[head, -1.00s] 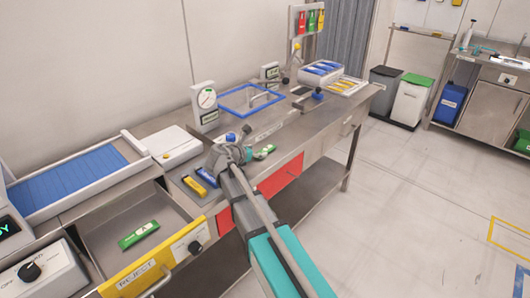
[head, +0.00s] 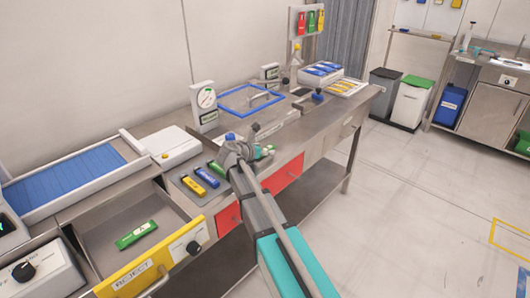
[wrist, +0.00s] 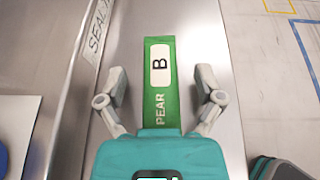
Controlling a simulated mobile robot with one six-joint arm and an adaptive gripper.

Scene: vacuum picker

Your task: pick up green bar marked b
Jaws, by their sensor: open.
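My gripper (wrist: 159,80) is open, one finger on each side of the bar, with a gap to both sides. The teal gripper body covers the bar's near end. In the head view my gripper (head: 264,152) is over the worktop's front part, above the red drawer, and the bar is mostly hidden there.
Yellow (head: 193,186), blue (head: 207,177) and partly hidden green (head: 216,168) bars lie left of my arm. Another green bar (head: 137,235) lies in the open reject drawer (head: 180,212). A blue frame (head: 250,98) stands behind. A ledge lettered "SEAL" (wrist: 97,35) runs left of the bar.

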